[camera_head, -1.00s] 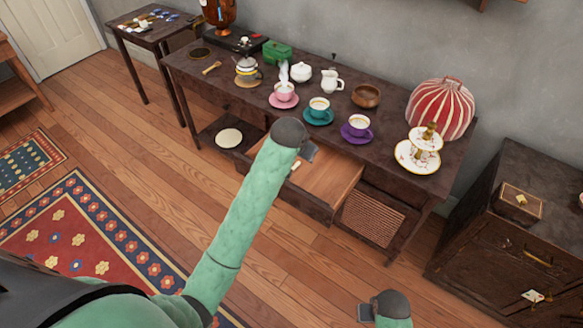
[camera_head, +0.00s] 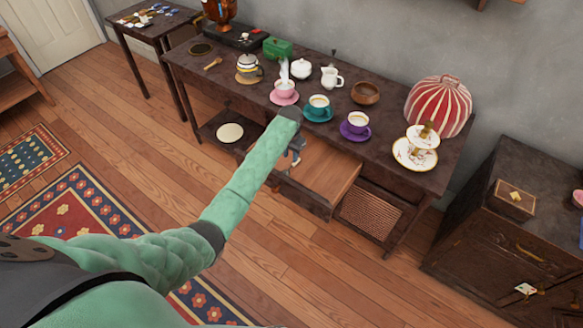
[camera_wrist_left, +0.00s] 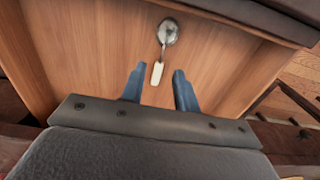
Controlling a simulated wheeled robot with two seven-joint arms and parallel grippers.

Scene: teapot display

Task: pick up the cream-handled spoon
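The cream-handled spoon (camera_wrist_left: 161,50) lies in the open wooden drawer (camera_wrist_left: 95,50), its metal bowl away from me and its cream handle toward my gripper in the left wrist view. My left gripper (camera_wrist_left: 158,80) is open, with its two blue fingers apart on either side of the handle's end. They do not touch the handle in that view; how high they are above it I cannot tell. In the head view the left gripper (camera_head: 297,153) is over the left part of the drawer (camera_head: 328,175), and the spoon is hidden there. My right gripper is not in view.
The dark table (camera_head: 385,158) above the drawer holds a pink cup (camera_head: 284,88), a teal cup (camera_head: 319,105), a purple cup (camera_head: 357,123), a tiered stand (camera_head: 415,155) and a red striped cosy (camera_head: 440,105). A dark cabinet (camera_head: 480,240) stands at right.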

